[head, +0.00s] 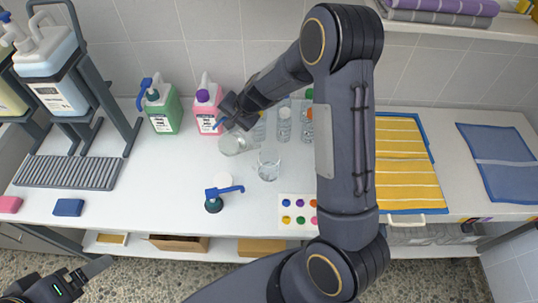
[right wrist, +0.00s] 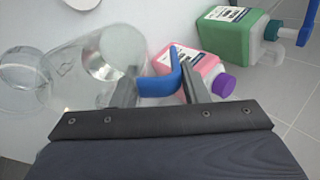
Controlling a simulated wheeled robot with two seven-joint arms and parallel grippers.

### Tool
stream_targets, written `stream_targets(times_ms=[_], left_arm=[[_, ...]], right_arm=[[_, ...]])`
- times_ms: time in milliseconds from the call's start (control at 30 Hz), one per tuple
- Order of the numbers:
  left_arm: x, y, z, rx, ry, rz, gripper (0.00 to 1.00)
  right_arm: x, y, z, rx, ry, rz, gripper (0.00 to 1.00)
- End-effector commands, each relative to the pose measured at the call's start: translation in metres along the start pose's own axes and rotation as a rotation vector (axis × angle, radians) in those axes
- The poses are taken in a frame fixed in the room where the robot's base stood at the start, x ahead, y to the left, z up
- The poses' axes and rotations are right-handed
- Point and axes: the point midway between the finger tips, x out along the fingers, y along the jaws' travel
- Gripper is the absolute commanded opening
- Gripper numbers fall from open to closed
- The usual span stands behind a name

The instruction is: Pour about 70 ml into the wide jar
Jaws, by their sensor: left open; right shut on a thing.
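My right gripper (head: 233,113) is shut on the blue handle (right wrist: 168,80) of a clear jug; its fingers (right wrist: 158,88) are on either side of the handle. The clear jug (head: 236,145) is at the middle of the bench, and its large body (right wrist: 85,70) shows beside the fingers. Whether it touches the bench and how much liquid it holds I cannot tell. A clear open jar (head: 268,166) stands upright just right of the jug; part of it shows in the right wrist view (right wrist: 18,85). My left gripper (head: 88,280) is open and empty, low at the left, off the bench.
A pink jug with purple cap (head: 207,118) and a green jug (head: 164,115) stand behind. Clear bottles (head: 284,126) stand at the back.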

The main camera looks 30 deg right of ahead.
Motion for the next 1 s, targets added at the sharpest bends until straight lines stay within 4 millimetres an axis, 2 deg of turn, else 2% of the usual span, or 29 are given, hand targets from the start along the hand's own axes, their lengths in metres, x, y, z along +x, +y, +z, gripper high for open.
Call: stream_targets(times_ms=[600,1000], left_arm=[[-0.001,0.000,0.000,0.000,0.000,0.000,0.84],[0.001,0.000,0.000,0.000,0.000,0.000,0.84]], right_arm=[[0.081,-0.009,0.000,0.009,0.012,0.383,0.01],[0.113,-0.013,-0.001,0.026,0.024,0.603,0.01]])
